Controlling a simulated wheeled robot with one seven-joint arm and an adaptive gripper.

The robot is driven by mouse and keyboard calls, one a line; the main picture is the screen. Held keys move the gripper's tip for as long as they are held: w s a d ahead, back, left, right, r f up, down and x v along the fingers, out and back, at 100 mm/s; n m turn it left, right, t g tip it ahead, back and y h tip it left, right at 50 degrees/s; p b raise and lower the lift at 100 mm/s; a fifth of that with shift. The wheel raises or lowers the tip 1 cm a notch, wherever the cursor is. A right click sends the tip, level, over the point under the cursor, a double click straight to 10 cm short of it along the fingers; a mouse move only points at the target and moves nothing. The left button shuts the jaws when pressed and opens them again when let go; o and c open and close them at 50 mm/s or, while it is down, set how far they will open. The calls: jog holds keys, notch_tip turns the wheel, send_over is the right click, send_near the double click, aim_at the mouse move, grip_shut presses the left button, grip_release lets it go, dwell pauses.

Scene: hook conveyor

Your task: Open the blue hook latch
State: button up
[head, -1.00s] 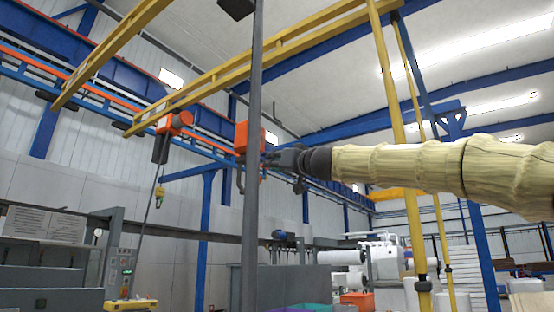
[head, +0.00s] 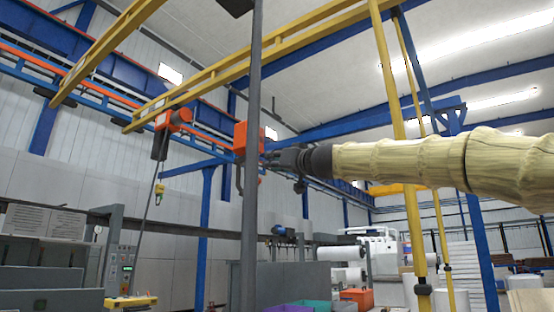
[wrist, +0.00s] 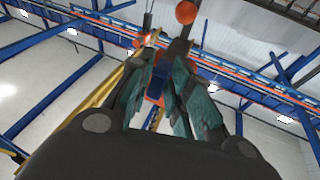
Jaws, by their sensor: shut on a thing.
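An orange box-shaped unit (head: 268,141) hangs in the middle of the head view, partly hidden behind a grey vertical pole. My gripper (head: 272,158) reaches in from the right and meets the unit's right side. In the wrist view my gripper (wrist: 158,95) has its two teal-padded fingers close together, with orange and blue parts showing between and beyond them. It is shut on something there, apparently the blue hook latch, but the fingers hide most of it. I cannot tell whether the latch is open.
The grey pole (head: 251,220) stands in front of the unit, close to my gripper. An orange hoist (head: 174,119) with a yellow hook (head: 160,189) hangs to the left. Yellow posts (head: 410,170) rise beyond my arm. Bins (head: 307,306) stand low in the middle.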

jog(key=shift+o, duration=0.2)
jog(key=shift+w+a+r+n+g+h+p, duration=0.15)
jog(key=shift+r+g+p, duration=0.25)
jog(key=shift+p, duration=1.45)
jog(key=shift+s+r+n+g+h+p, duration=0.1)
jog(key=shift+r+g+h+p, duration=0.2)
jog(key=shift+p, duration=1.55)
jog(key=shift+w+a+r+n+g+h+p, duration=0.15)
jog(key=shift+r+g+p, duration=0.25)
jog(key=shift+p, duration=1.45)
jog(key=shift+r+p, duration=0.35)
jog(key=shift+p, duration=0.25)
jog(key=shift+o, duration=0.2)
jog(key=shift+w+a+r+n+g+h+p, duration=0.1)
jog(key=shift+a+r+n+g+h+p, duration=0.2)
jog(key=shift+p, duration=1.2)
jog(key=shift+w+a+r+g+p, duration=0.1)
jog(key=shift+r+p, duration=0.25)
jog(key=shift+p, duration=1.1)
jog(key=shift+f, duration=0.1)
jog(key=o, duration=0.7)
jog(key=shift+a, duration=0.1)
jog(key=shift+w+d, duration=0.1)
jog(key=shift+d, duration=0.1)
jog(key=shift+b+v, duration=1.9)
jog(key=shift+v, duration=2.55)
